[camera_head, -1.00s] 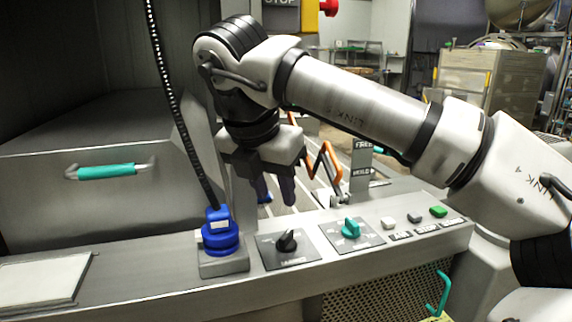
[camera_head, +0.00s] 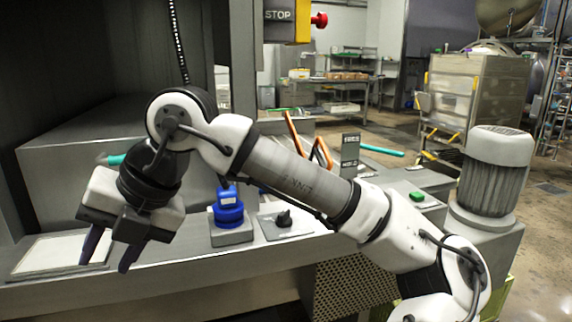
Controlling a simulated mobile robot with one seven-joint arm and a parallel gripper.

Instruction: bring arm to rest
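My gripper (camera_head: 108,252) hangs at the left, its two dark fingers pointing down in front of the light flat plate on the ledge. The fingers look apart, with nothing visible between them. My arm (camera_head: 300,185) runs from the lower right up to a bend at upper left, then down to the gripper. It crosses in front of part of the control panel and hides some controls.
A blue connector (camera_head: 228,207) stands on the ledge right of my gripper, beside a black knob (camera_head: 284,218). A green button (camera_head: 417,197) shows beyond my arm. A grey motor (camera_head: 492,175) stands at right. A red stop button (camera_head: 319,20) sits at the top.

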